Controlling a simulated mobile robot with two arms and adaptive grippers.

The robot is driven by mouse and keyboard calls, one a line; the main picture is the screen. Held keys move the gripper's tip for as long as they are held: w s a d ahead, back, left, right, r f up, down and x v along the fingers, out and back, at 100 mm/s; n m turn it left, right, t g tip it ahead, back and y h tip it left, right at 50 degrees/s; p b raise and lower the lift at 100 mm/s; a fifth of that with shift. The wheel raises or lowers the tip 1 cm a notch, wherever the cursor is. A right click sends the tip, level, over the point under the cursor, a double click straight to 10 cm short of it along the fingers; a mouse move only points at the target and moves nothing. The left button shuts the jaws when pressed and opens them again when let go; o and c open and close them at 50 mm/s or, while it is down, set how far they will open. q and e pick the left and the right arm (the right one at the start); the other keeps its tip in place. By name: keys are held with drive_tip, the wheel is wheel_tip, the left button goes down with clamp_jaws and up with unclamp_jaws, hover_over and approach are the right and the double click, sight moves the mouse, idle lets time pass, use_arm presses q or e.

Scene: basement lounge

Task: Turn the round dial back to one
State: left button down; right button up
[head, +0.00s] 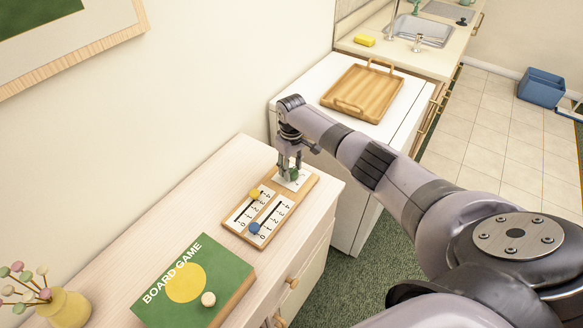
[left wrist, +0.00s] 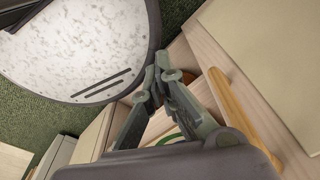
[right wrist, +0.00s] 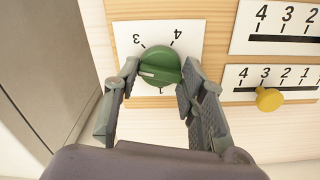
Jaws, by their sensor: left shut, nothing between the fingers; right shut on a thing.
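The green round dial (right wrist: 160,66) sits on a white card at one end of a wooden board (head: 231,222). My right gripper (right wrist: 160,70) is shut on the dial, one finger on each side. In the right wrist view the dial's white mark points left, toward the left finger. The 3 and 4 show above the dial; a partly covered 1 shows below it. In the head view the dial (head: 294,174) is partly hidden by the right fingers. My left gripper (left wrist: 162,75) is shut and empty in the left wrist view, and outside the head view.
The board also has a yellow slider (head: 254,194) and a blue slider (head: 254,228) on numbered tracks. A green board game box (head: 215,260) and a yellow vase (head: 66,308) stand on the same pale cabinet. A wooden tray (head: 362,92) lies on the white surface behind.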

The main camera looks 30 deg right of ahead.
drive_tip(key=n, duration=0.5)
drive_tip(key=shift+n+b, duration=0.3)
drive_tip(key=n, duration=0.5)
drive_tip(key=shift+b, duration=0.35)
drive_tip(key=n+b, duration=0.1)
drive_tip(key=n, duration=0.4)
drive_tip(key=shift+n, duration=0.4)
drive_tip(key=shift+n+b, duration=0.35)
drive_tip(key=shift+n, duration=1.85)
drive_tip(key=o, duration=1.2)
drive_tip(key=shift+c, duration=0.2)
drive_tip(key=shift+r, duration=0.1)
